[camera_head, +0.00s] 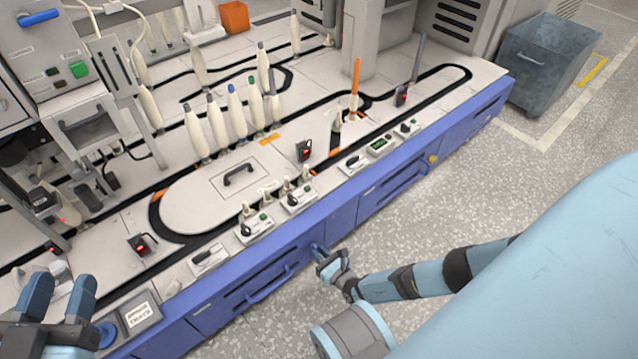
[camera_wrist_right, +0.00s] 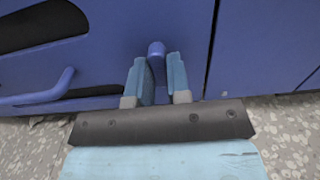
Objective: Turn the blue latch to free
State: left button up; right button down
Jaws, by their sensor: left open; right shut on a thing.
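The blue latch (camera_wrist_right: 156,48) is a small rounded knob on the front of the blue cabinet, beside a vertical panel seam. My right gripper (camera_wrist_right: 161,75) is shut on it, with a finger on either side and the knob's top showing between the tips. In the head view my right gripper (camera_head: 322,257) is against the cabinet front, and it largely hides the latch there. My left gripper (camera_head: 62,292) is open and empty at the lower left, over the machine's near corner.
A curved blue drawer handle (camera_wrist_right: 50,90) is left of the latch in the wrist view. Several bobbins (camera_head: 232,112) stand on the white worktop with its black track. A grey bin (camera_head: 545,70) stands at the upper right. Open speckled floor lies in front of the cabinet.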

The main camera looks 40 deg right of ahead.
dwell(0.3)
pick_arm(q)
jog(key=shift+d+r, duration=0.1)
jog(key=shift+r, duration=0.05)
pick_arm(e)
jog(key=c, duration=1.1)
grip_release()
jog(key=shift+s, duration=0.1)
jog(key=shift+s, duration=0.25)
pick_arm(q)
jog(key=n+p, duration=0.1)
jog(key=s+d+f+n+g+p, duration=0.1)
jog(key=p, duration=0.1)
jog(key=shift+s+y, duration=0.25)
jog(key=shift+y, duration=0.05)
pick_arm(e)
jog(key=s, duration=0.8)
jog(key=s+d, duration=0.1)
jog(key=s, duration=0.4)
jog(key=shift+s, duration=0.1)
pick_arm(q)
jog(key=shift+w+a+r, duration=0.15)
